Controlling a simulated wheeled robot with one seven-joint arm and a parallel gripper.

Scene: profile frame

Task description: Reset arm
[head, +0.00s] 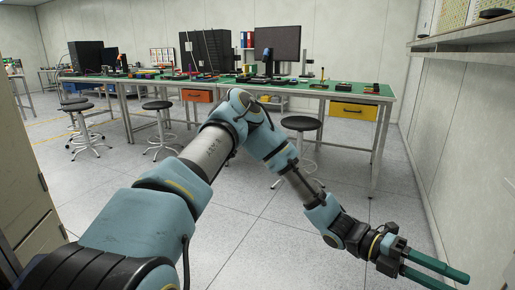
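My arm (208,150) reaches out from the lower left, bends at an elbow near the middle of the head view and comes down to the lower right. My gripper (462,279) is at the lower right, above the open floor, with its two green fingers pointing right. A narrow gap shows between the fingers, and I see nothing held in it. The gripper is apart from the workbench and the right wall.
A long green-topped workbench (310,87) with tools, monitors and dark cabinets stands ahead. Several black stools (302,123) stand before it. A wall shelf (470,38) juts out at the right, and a beige cabinet (25,190) stands at the left. Tiled floor (255,235) lies clear between.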

